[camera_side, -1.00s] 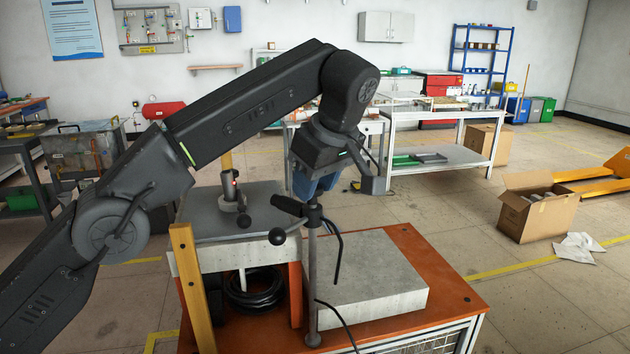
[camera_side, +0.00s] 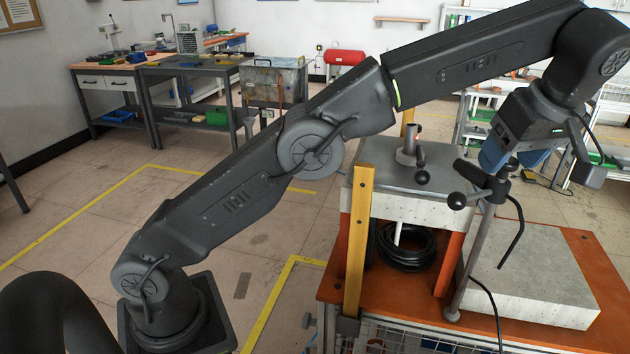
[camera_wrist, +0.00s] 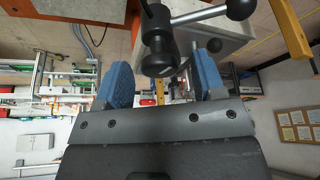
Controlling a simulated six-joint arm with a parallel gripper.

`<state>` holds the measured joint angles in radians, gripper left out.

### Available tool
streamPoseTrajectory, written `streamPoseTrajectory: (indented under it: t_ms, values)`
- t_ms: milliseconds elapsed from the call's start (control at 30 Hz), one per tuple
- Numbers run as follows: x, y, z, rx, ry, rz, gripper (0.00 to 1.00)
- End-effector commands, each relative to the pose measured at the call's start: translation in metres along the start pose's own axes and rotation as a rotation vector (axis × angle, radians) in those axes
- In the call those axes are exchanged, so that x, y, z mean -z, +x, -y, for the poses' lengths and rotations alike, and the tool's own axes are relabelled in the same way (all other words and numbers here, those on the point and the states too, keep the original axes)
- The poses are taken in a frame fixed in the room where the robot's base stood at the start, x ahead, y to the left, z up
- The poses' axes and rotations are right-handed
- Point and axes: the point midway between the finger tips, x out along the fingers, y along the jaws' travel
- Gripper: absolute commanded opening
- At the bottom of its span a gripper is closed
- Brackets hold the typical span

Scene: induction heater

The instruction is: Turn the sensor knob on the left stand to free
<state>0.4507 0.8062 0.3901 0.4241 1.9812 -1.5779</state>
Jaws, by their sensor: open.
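A tall grey stand (camera_side: 472,262) rises at the front of the orange cart. Its black clamp head (camera_side: 495,187) carries a ball-ended handle (camera_side: 457,201). A shorter stand (camera_side: 407,150) with a black knob (camera_side: 422,176) stands to its left on the grey plate. My gripper (camera_side: 511,158) has blue fingers and is close to the tall stand's head, overlapping it in the side view. In the wrist view my gripper (camera_wrist: 162,76) is open, with the black clamp head (camera_wrist: 156,45) between and beyond the fingertips. I cannot tell whether they touch. Markings on the knobs are too small to read.
A pale block (camera_side: 535,275) lies on the orange cart (camera_side: 338,284), right of the tall stand. A yellow post (camera_side: 357,240) rises at the cart's left front. A black cable coil (camera_side: 405,247) lies under the plate (camera_side: 385,168). Open floor lies left of the cart.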

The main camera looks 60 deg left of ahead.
Motion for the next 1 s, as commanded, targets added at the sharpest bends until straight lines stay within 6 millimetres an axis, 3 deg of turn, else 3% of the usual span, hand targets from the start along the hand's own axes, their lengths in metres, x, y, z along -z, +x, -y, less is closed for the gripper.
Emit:
streamPoseTrajectory:
  t_ms: [367,1000]
  values:
    - [0.0010,-0.0015,0.0030,-0.122,0.293,0.000,0.63]
    - [0.0041,0.0006,0.0060,-0.426,1.022,0.001,0.63]
